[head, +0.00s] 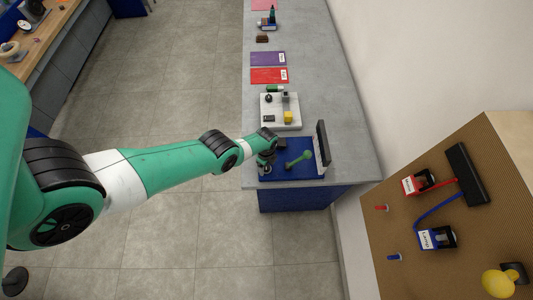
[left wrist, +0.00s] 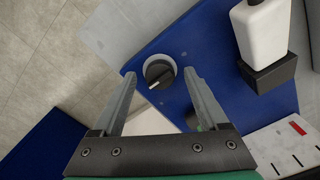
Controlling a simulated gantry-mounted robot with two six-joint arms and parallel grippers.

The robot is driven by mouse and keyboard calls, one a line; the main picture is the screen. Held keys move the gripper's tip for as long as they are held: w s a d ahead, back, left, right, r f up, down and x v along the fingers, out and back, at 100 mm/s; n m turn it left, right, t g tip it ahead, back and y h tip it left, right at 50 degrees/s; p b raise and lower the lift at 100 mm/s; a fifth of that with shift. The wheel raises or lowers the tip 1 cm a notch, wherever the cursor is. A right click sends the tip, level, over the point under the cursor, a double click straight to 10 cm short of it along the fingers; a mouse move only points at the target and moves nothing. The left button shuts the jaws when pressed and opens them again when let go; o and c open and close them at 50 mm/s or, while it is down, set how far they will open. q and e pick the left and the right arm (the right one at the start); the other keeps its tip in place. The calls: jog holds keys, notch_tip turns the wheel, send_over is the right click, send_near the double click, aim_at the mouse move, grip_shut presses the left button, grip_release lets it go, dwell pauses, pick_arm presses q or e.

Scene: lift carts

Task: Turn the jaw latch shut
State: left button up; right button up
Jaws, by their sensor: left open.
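A round black knob (left wrist: 159,73) with a white pointer line sits in a pale ring on the blue board (left wrist: 170,45). It is the likely jaw latch; the pointer lies aslant. My left gripper (left wrist: 159,76) is open, its two grey fingers on either side of the knob in the left wrist view. I cannot tell whether they touch it. In the head view my left gripper (head: 266,158) is over the left part of the blue board (head: 306,172), hiding most of the knob. My right gripper is in neither view.
A green handle (head: 298,160) and an upright black panel (head: 322,145) stand on the board. A white block on a black base (left wrist: 270,72) is right of the knob. A white board (head: 280,107) lies behind; a pegboard (head: 400,225) is at right.

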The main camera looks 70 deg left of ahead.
pick_arm(q)
grip_shut()
jog(key=shift+n, duration=0.4)
jog(key=n, duration=0.3)
jog(key=shift+n, duration=0.3)
jog(key=n, duration=0.4)
jog(key=shift+n, duration=0.3)
jog(key=n, duration=0.8)
jog(key=shift+n, duration=0.4)
